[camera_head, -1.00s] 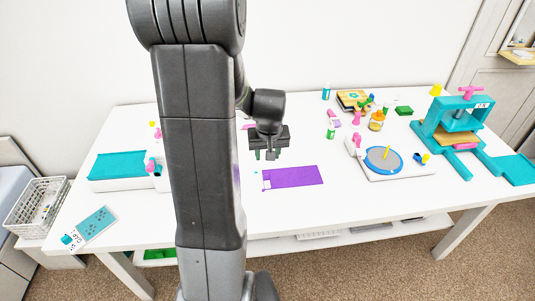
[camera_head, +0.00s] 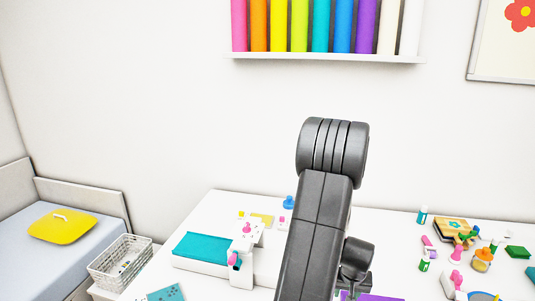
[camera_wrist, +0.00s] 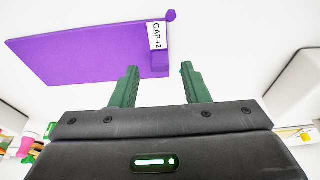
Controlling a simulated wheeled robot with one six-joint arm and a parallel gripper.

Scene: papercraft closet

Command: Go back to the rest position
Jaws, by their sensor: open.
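In the wrist view my gripper (camera_wrist: 158,88) has its two green fingers apart with nothing between them. A purple sheet (camera_wrist: 80,52) lies on the white table just past the fingertips, with a small white tag reading "GAP +2" (camera_wrist: 156,36) at its end. In the head view the gripper's fingers are hidden at the bottom edge. A strip of the purple sheet (camera_head: 380,297) shows there beside my arm.
A white machine with a teal bed (camera_head: 203,248) stands left of my arm. Bottles and small craft tools (camera_head: 482,260) crowd the table's right. A wire basket (camera_head: 121,262) stands left of the table. A shelf of coloured rolls (camera_head: 325,58) hangs on the wall.

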